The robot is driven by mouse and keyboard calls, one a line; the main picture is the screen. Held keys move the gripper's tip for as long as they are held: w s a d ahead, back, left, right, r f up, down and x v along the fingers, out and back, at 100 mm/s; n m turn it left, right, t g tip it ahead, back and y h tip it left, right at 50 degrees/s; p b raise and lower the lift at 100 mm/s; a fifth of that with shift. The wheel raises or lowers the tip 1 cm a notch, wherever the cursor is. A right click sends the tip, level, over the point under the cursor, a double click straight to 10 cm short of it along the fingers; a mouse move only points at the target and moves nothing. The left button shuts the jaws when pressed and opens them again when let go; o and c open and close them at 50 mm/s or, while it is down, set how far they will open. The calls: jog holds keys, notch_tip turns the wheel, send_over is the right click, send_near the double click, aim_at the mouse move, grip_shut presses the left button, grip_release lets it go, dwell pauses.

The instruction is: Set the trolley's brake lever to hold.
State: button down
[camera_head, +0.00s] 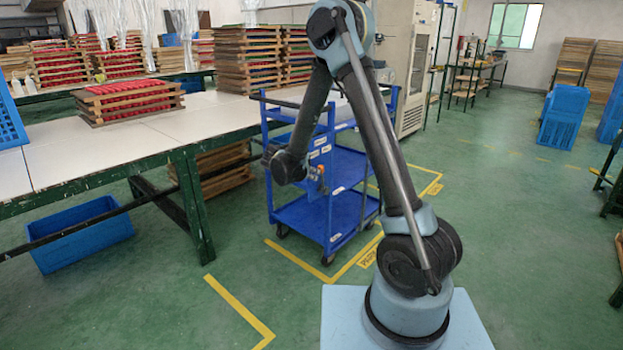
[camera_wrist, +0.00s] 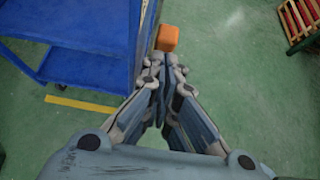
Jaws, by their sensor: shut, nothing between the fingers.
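The blue trolley (camera_head: 308,213) stands in the middle of the head view, partly hidden behind my arm. It also shows at the upper left of the wrist view (camera_wrist: 85,66). An orange block-like knob (camera_wrist: 167,38), which looks like the brake lever's handle, sits beside the trolley's corner post. In the head view it is a tiny orange spot (camera_head: 321,169). My gripper (camera_wrist: 166,68) is shut and empty, its fingertips just short of the knob in the picture. I cannot tell whether they touch it. The lever's arm and setting marks are hidden or too small to read.
A long white-topped table (camera_head: 190,125) with stacked wooden trays stands left of the trolley. A blue crate (camera_head: 80,235) lies under it. Yellow lines (camera_head: 240,312) mark the green floor. A tall cabinet (camera_head: 405,60) stands behind. The floor to the right is mostly clear.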

jog(key=shift+w+d+r, duration=0.45)
jog(key=shift+w, duration=0.15)
jog(key=f+v, duration=0.1)
jog(key=v, duration=1.2)
jog(key=shift+s+a, duration=0.3)
jog(key=shift+f, duration=0.15)
